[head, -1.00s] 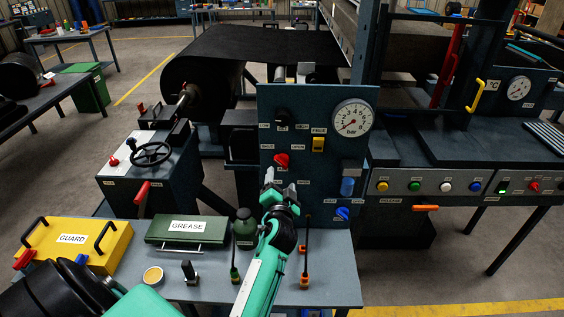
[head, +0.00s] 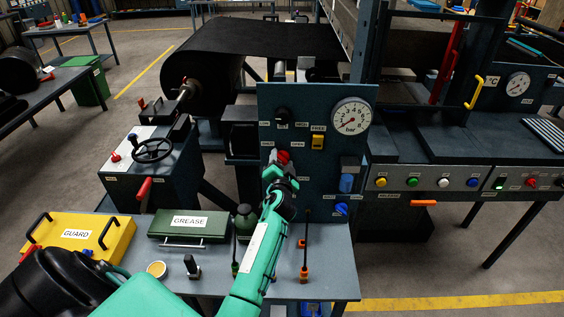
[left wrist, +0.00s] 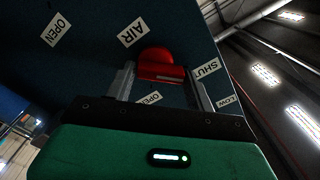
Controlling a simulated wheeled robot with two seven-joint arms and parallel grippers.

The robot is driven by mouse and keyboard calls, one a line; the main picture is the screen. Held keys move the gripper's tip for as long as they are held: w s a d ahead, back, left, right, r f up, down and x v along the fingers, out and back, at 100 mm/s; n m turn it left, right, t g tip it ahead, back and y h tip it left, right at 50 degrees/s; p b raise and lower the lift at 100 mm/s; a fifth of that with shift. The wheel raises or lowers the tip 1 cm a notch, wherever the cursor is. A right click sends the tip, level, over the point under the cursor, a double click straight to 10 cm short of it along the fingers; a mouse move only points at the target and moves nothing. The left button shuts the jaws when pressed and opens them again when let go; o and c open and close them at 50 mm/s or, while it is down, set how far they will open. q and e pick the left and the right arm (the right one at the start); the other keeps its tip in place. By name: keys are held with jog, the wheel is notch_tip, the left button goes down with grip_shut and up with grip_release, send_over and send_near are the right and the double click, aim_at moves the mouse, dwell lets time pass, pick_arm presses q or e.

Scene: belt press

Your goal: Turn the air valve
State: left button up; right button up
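The air valve is a red knob (head: 284,156) on the upright blue panel (head: 330,108), left of centre and below a black switch. My left gripper (head: 281,172) is right in front of it and partly covers it. In the left wrist view the red knob (left wrist: 161,63) sits between the tips of my left gripper (left wrist: 160,78). The fingers are apart, one on each side of the knob; I cannot tell whether either touches it. Labels reading AIR (left wrist: 132,32), OPEN (left wrist: 56,30) and SHUT (left wrist: 206,70) surround it.
A pressure gauge (head: 351,117), yellow switch (head: 317,142) and blue knob (head: 341,209) share the panel.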

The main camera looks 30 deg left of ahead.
pick_arm(q)
jog(key=c, duration=0.5)
jog(key=shift+m, duration=0.4)
jog(key=m, duration=0.3)
jog(key=shift+w+d+m, duration=0.1)
jog(key=shift+m, duration=0.2)
jog(key=m, duration=0.3)
jog(key=shift+d+m, duration=0.15)
jog(key=shift+m, duration=0.15)
jog(key=m, duration=0.2)
jog(key=shift+w+m+p, duration=0.1)
jog(key=shift+m+p, duration=0.25)
jog(key=shift+m, duration=0.05)
jog(key=m+p, duration=0.1)
jog(key=m, duration=0.3)
jog(key=shift+d, duration=0.1)
jog(key=shift+w+f+m+p, duration=0.15)
jog(key=shift+m+p, duration=0.55)
jog(key=shift+m, duration=0.9)
jog(key=shift+f, duration=0.1)
